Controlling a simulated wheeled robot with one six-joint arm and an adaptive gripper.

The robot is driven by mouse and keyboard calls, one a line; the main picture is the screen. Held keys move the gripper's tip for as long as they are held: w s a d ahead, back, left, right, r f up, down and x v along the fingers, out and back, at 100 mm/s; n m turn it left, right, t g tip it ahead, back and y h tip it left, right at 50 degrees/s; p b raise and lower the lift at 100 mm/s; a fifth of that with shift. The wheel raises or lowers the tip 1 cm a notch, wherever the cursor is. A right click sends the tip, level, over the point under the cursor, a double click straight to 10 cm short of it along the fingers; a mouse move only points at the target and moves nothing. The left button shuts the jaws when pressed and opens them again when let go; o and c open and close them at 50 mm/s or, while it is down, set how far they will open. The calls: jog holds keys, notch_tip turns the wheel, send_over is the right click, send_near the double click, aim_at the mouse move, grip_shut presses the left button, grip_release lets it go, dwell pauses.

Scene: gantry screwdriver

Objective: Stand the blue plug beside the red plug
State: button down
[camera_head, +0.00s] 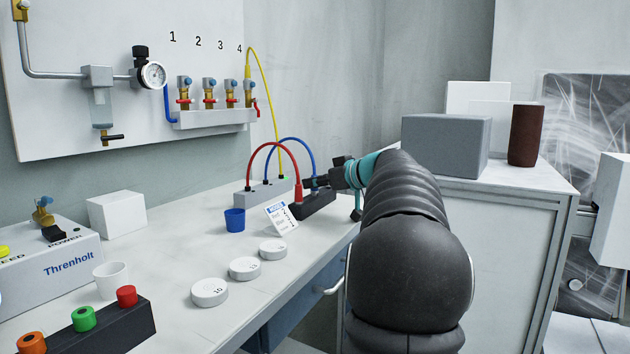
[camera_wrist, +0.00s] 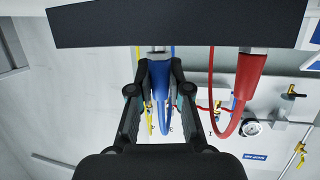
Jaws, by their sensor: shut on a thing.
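The blue plug (camera_wrist: 159,72) is between the fingers of my gripper (camera_wrist: 160,88), which is shut on it. A blue hose runs from it. Its pale end points at the dark block (camera_wrist: 180,22) in the wrist view; I cannot tell whether it is in the block or just short of it. The red plug (camera_wrist: 252,66), with a red hose, stands at the same block, apart from the blue plug. In the head view the red plug (camera_head: 298,191) stands at the black block (camera_head: 318,203), and my gripper (camera_head: 314,184) is beside it, mostly hiding the blue plug.
A grey block (camera_head: 254,197) behind holds the hoses' other ends and a yellow hose (camera_head: 268,95). A label card (camera_head: 281,218), a blue cup (camera_head: 235,220) and white discs (camera_head: 244,268) are on the bench. A cabinet (camera_head: 500,235) stands at the right.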

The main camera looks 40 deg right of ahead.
jog(key=c, duration=1)
grip_release()
jog(key=shift+f, duration=0.1)
jog(key=shift+s, duration=0.1)
jog(key=v, duration=1.2)
